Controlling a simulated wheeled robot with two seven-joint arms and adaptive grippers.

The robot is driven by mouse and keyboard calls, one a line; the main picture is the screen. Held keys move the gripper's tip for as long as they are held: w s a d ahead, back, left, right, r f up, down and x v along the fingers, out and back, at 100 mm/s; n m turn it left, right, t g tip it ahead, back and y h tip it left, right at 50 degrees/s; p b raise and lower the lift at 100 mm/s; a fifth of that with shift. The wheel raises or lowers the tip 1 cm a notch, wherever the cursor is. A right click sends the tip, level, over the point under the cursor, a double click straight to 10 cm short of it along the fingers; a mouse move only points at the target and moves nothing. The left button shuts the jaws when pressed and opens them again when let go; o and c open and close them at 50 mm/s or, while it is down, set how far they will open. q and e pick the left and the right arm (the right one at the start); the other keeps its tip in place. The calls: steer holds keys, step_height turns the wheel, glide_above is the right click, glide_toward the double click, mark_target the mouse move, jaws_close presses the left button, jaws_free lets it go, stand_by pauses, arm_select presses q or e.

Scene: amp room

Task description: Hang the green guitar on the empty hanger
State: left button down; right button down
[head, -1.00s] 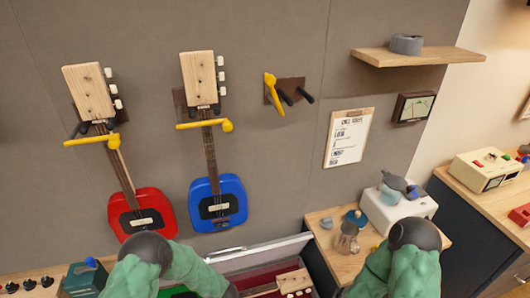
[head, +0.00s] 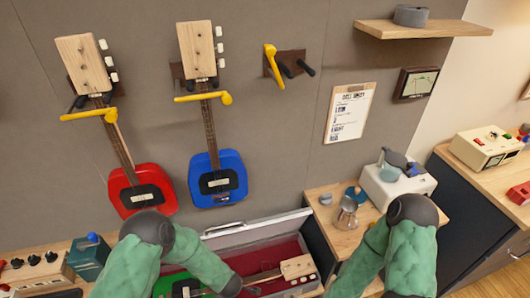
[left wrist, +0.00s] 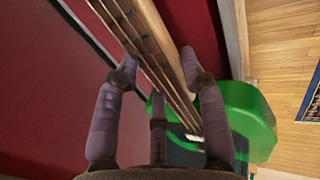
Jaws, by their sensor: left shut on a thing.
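The green guitar lies in an open case (head: 285,250) with red lining; its pale headstock (head: 298,267) points right and its green body (head: 176,283) is partly behind my left arm. My left gripper (left wrist: 160,72) is shut on the guitar's neck (left wrist: 165,55), a finger on each side, with the green body (left wrist: 252,120) at the right of the left wrist view. The empty hanger (head: 288,66) is on the wall, with two black prongs and its yellow bar upright to the left. My right arm shows, but its gripper is out of view.
Red (head: 140,188) and blue (head: 218,180) guitars hang left of the empty hanger, yellow bars across their necks. A clipboard (head: 348,112), a meter (head: 415,84) and a shelf (head: 425,28) are to its right.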

arm_select(q)
steer(key=shift+s, duration=0.2)
steer(key=w+a+p, duration=0.1)
steer(key=w+a, duration=0.1)
steer(key=w, duration=0.6)
step_height(320, 180, down, 8)
steer(key=b, duration=0.6)
steer(key=shift+r+b, duration=0.15)
steer(key=shift+b, duration=0.15)
steer(key=shift+s+r, duration=0.1)
